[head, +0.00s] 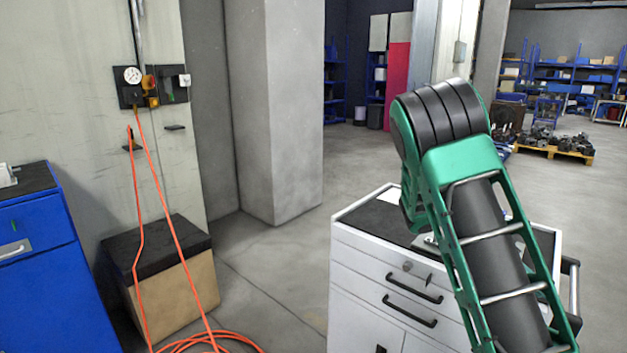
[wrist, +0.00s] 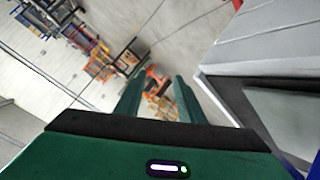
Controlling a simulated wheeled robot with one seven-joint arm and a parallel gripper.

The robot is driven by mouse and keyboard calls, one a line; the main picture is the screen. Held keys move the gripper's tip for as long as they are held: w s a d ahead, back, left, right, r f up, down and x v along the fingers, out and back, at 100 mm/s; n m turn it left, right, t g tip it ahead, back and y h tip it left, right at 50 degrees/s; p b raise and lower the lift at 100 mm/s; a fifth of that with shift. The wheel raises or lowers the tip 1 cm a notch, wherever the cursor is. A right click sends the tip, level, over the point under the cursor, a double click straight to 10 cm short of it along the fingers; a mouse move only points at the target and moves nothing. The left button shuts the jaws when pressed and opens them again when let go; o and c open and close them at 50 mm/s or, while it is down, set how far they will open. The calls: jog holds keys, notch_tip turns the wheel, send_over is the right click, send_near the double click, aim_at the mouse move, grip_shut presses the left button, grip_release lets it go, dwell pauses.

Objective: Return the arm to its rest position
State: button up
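My arm, green with black joints, shows in the head view, raised and bent in front of a white drawer cabinet (head: 372,290). My gripper is not visible there. In the wrist view my gripper (wrist: 159,80) has its two green fingers apart, with only distant background between them. It is open and empty. The wrist view is tilted, with the floor and far shelving beyond the fingers.
The white cabinet stands close behind my arm; its black top is partly hidden. A blue cabinet (head: 45,270) and a black-topped box (head: 165,275) stand at left. An orange hose (head: 140,215) hangs to the floor. A concrete pillar (head: 285,110) stands behind; floor beyond is open.

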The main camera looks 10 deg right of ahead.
jog(key=s+a+r+n+t+y, duration=0.2)
jog(key=s+a+n+t+y, duration=0.6)
jog(key=s+a+n, duration=0.5)
jog(key=s+a, duration=0.3)
jog(key=s, duration=0.1)
jog(key=shift+n+t+y, duration=0.3)
jog(key=shift+a, duration=0.1)
jog(key=shift+w+f, duration=0.2)
jog(key=shift+w, duration=0.4)
